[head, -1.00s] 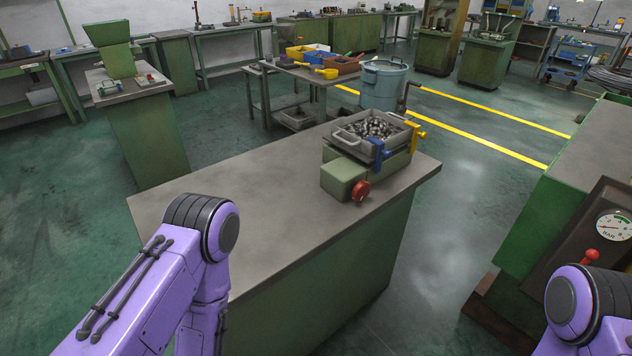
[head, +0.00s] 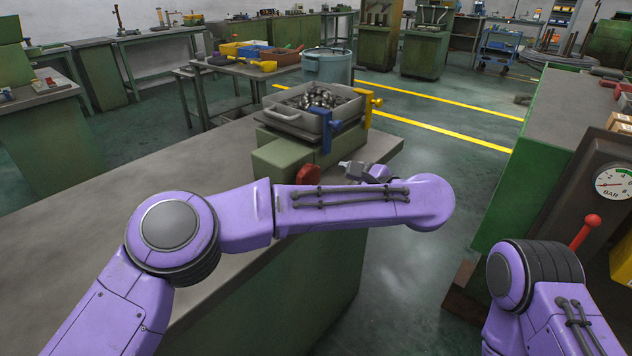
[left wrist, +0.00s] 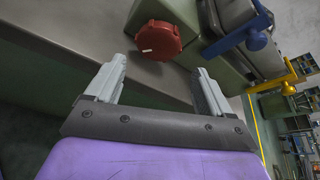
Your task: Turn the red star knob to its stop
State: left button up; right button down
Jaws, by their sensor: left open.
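The red star knob (head: 308,175) sits on the near end of a green machine block (head: 285,156) on the grey-topped bench (head: 90,210). In the left wrist view the knob (left wrist: 158,39) shows a white mark on its rim, just beyond and between the lines of my fingers. My left gripper (head: 350,167) is open and empty, close to the right of the knob in the head view. In the left wrist view its two fingers (left wrist: 160,85) are apart and do not visibly touch the knob. My right gripper is out of view; only part of that arm shows.
A grey tray of metal parts (head: 314,110) sits on the block, with a blue clamp handle (head: 328,128) and a yellow one (head: 369,104) beside it. At the right stands a panel with a gauge (head: 613,181) and a red-knobbed lever (head: 591,222).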

aim_at(313, 179)
pick_arm(q)
jog(key=x, duration=0.8)
jog(key=shift+a+p, duration=0.2)
jog(key=shift+p, duration=0.1)
jog(key=c, duration=0.8)
jog(key=shift+o, duration=0.2)
jog(key=shift+r, duration=0.1)
jog(key=m+g+y+p, duration=0.1)
jog(key=m+p, duration=0.1)
jog(key=shift+d+r+m, duration=0.1)
jog(key=shift+m, duration=0.2)
jog(key=shift+m+g+y+p, duration=0.45)
jog(key=shift+m+g, duration=0.35)
jog(key=shift+m, duration=0.2)
